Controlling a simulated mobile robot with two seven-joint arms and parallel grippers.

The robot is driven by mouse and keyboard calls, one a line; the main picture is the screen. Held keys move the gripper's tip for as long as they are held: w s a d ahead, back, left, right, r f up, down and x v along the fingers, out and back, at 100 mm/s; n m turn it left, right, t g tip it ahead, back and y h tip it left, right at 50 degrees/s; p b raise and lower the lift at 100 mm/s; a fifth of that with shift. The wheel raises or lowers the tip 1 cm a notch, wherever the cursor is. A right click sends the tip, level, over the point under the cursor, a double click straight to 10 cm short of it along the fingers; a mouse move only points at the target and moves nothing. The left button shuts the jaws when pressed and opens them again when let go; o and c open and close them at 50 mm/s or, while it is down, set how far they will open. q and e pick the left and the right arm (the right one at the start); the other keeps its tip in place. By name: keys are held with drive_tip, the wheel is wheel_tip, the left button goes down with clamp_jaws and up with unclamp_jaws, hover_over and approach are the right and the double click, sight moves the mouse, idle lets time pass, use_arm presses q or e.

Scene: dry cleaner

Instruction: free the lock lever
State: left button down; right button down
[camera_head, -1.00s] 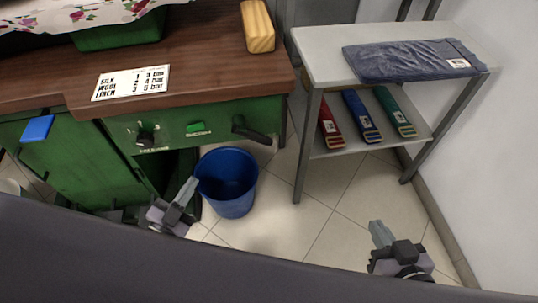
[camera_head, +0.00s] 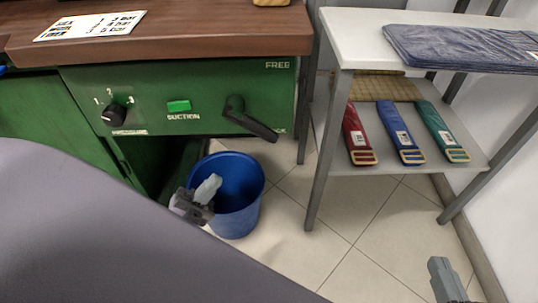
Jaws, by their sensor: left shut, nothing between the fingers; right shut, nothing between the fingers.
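The black lock lever (camera_head: 250,121) sits at the right end of the green front panel. Its handle slants down to the right. The word FREE is printed above it, and a second label near its tip is partly hidden. My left gripper (camera_head: 209,186) is shut and empty, in front of the blue bucket and below and left of the lever, apart from it. My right gripper (camera_head: 440,266) is shut and empty at the lower right, over the floor and well away from the lever.
A pressure knob (camera_head: 114,115) and a green suction button (camera_head: 179,106) share the panel. The blue bucket (camera_head: 240,214) stands on the floor below. A grey shelf (camera_head: 345,52) at right bears folded denim (camera_head: 460,47) and red, blue and green straps. Floor between is clear.

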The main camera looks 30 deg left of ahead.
use_arm(q)
drive_tip(key=shift+w+f+m+g+h+b, duration=0.2)
drive_tip(key=shift+f+m+g+h+b, duration=0.3)
drive_tip(key=shift+m+h, duration=0.55)
use_arm(e)
drive_tip(key=shift+w+d+f, duration=0.2)
drive_tip(key=shift+f, duration=0.1)
use_arm(q)
drive_tip(key=p, duration=0.3)
approach(252, 120)
drive_tip(key=w+d, duration=0.2)
drive_tip(key=w+d+r, duration=0.1)
drive_tip(key=w+d, duration=0.1)
drive_tip(key=shift+w, duration=0.1)
use_arm(e)
drive_tip(key=shift+w+a+f+m+g, duration=0.1)
drive_tip(key=shift+w+a+m+g, duration=0.1)
drive_tip(key=shift+a, duration=0.15)
drive_tip(key=shift+w+a+f+m+g, duration=0.1)
drive_tip(key=shift+a+m+g, duration=0.1)
drive_tip(key=shift+a, duration=0.1)
drive_tip(key=shift+r, duration=0.15)
